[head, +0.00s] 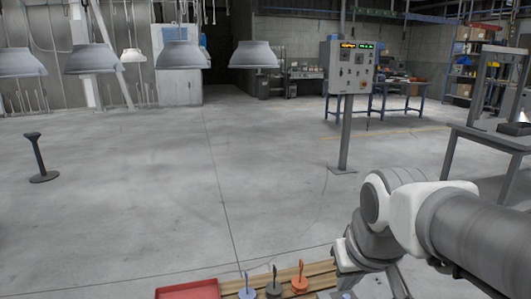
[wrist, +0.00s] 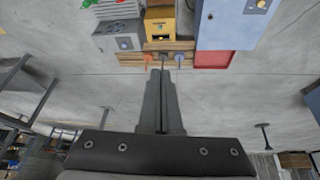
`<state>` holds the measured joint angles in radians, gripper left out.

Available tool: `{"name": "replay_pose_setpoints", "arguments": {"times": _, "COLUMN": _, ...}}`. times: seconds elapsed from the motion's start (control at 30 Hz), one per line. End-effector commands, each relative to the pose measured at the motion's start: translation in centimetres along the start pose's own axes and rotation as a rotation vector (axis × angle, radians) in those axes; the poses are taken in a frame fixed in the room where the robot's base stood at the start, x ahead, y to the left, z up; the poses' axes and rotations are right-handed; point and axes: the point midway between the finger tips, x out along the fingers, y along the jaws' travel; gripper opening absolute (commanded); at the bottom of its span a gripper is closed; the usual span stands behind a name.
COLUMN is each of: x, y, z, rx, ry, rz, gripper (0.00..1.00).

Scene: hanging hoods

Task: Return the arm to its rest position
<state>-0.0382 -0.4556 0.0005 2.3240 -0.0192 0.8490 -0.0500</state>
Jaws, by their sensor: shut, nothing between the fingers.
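My gripper (wrist: 160,76) shows in the wrist view with its two dark fingers together and nothing between them. My white and grey arm (head: 400,205) reaches in from the lower right of the head view and bends down at the wrist. In the head view I cannot make out the fingertips clearly. In the wrist view the fingers point toward a wooden board (wrist: 183,46) that carries small orange, dark and blue pieces; I cannot tell the distance between them.
Several grey hoods (head: 182,55) hang at the upper left. A control box (head: 348,66) stands on a post. A table (head: 490,140) is at right, a black stand (head: 38,158) at left. A red tray (head: 188,290) lies beside the board. The middle floor is clear.

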Motion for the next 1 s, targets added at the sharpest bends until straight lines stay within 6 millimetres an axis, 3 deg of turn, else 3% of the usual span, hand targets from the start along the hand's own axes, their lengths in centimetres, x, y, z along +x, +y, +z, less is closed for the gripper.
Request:
{"name": "replay_pose_setpoints", "arguments": {"times": 0.1, "x": -1.4, "y": 0.2, "z": 2.7, "rx": 0.039, "ry": 0.030, "rz": 0.003, "gripper": 0.00}}
{"name": "replay_pose_setpoints", "arguments": {"times": 0.33, "x": -2.7, "y": 0.2, "z": 7.1, "rx": 0.100, "ry": 0.072, "rz": 0.006, "gripper": 0.00}}
{"name": "replay_pose_setpoints", "arguments": {"times": 0.4, "x": -4.8, "y": 0.3, "z": 6.0, "rx": 0.101, "ry": 0.068, "rz": 0.005, "gripper": 0.00}}
{"name": "replay_pose_setpoints", "arguments": {"times": 0.57, "x": -7.9, "y": 0.4, "z": 4.6, "rx": 0.099, "ry": 0.067, "rz": 0.005, "gripper": 0.00}}
{"name": "replay_pose_setpoints", "arguments": {"times": 1.0, "x": -18.2, "y": 0.8, "z": -0.1, "rx": 0.098, "ry": 0.067, "rz": 0.005, "gripper": 0.00}}
